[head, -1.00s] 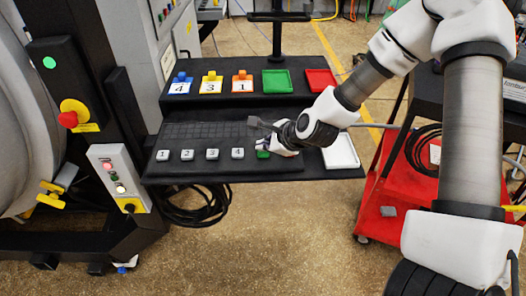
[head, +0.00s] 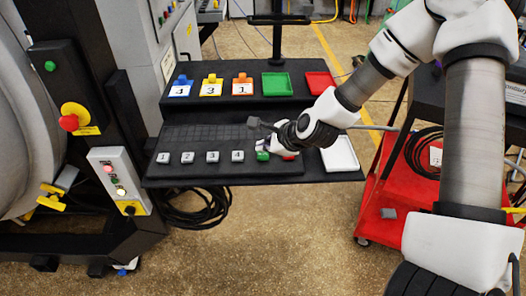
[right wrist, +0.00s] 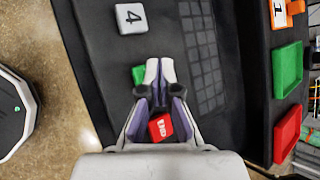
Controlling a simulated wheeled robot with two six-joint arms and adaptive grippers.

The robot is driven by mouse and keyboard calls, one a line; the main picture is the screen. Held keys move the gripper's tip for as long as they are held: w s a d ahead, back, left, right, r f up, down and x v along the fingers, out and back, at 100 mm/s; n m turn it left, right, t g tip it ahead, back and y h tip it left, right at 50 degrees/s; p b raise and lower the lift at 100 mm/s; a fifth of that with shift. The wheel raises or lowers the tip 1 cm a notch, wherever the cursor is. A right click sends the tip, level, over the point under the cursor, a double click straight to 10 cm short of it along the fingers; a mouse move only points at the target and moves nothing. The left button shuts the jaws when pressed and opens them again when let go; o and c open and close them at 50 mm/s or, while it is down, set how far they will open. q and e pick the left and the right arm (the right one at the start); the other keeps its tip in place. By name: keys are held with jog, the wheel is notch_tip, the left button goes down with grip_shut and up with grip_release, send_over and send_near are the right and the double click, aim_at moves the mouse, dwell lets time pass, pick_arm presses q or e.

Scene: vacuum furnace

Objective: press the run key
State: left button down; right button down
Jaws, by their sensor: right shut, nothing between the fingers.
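The keypad (head: 180,140) lies on a dark shelf, with grey number keys in a row and a green key (head: 262,156) right of the key marked 4 (head: 237,156). I take the green key as the run key; its label cannot be read. A red key (head: 288,156) sits to its right, partly covered by my gripper; it also shows in the right wrist view (right wrist: 160,127). My right gripper (right wrist: 161,68) is shut and empty. Its fingers partly cover the green key (right wrist: 138,75) in the right wrist view; contact cannot be told. My left gripper is out of view.
A white tray (head: 340,154) lies right of the keypad. Numbered blocks, a green tray (head: 277,83) and a red tray (head: 321,83) stand on the shelf behind. A control post with a red mushroom button (head: 69,122) is at left. A red cart (head: 400,210) stands at right.

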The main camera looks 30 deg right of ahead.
aim_at(265, 155)
jog(key=shift+r, duration=0.35)
notch_tip(265, 155, up, 5)
jog(key=p, duration=0.4)
jog(key=shift+f, duration=0.1)
dwell(0.7)
